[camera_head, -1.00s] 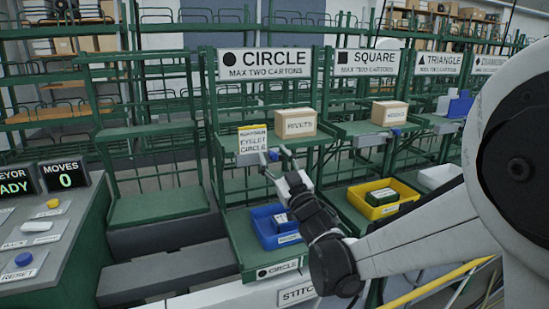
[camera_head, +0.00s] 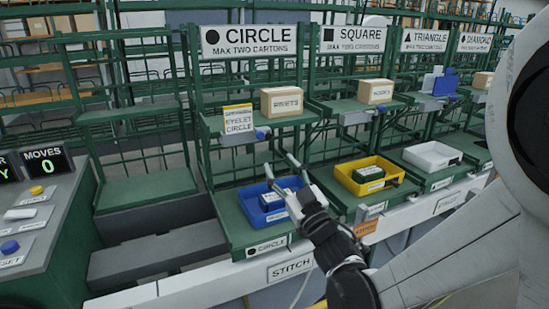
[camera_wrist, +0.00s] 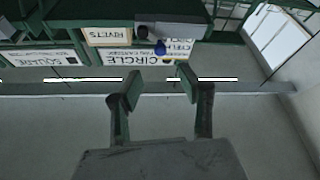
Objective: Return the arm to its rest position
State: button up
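My gripper (camera_head: 281,172) is open in the head view, with two spread fingers and nothing between them. It is in front of the circle bay, by the right side of a blue bin (camera_head: 248,203) that holds a dark carton. In the wrist view my gripper (camera_wrist: 155,85) also shows two parted, empty fingers. Beyond them the circle sign and a rivets carton (camera_wrist: 108,36) appear upside down. My arm reaches in from the lower right of the head view.
A yellow bin (camera_head: 345,180) and a white bin (camera_head: 432,156) stand to the right. A rivets carton (camera_head: 281,102) and a yellow-topped eyelet circle card (camera_head: 238,125) are on the upper circle shelf. A control console (camera_head: 40,225) stands at left. The shelf left of the circle bay is empty.

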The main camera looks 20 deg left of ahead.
jog(key=shift+s+d+f, duration=0.1)
jog(key=shift+s+d, duration=0.05)
jog(key=d+m+h, duration=0.9)
jog(key=d+h, duration=0.4)
jog(key=d, duration=1.1)
jog(key=s+d+f+m+g+h, duration=0.1)
jog(key=s+d+f+g, duration=0.1)
jog(key=s, duration=0.5)
jog(key=s+d+f+m+g, duration=0.1)
jog(key=s+d+f+g, duration=0.2)
jog(key=s, duration=0.5)
jog(key=s+d+f+g+h, duration=0.1)
jog(key=s+d+f+g, duration=0.2)
jog(key=s, duration=0.5)
jog(key=shift+d+m+g+h, duration=0.35)
jog(key=shift+d+g, duration=0.25)
jog(key=shift+d, duration=0.55)
jog(key=shift+w, duration=0.1)
jog(key=shift+c, duration=0.3)
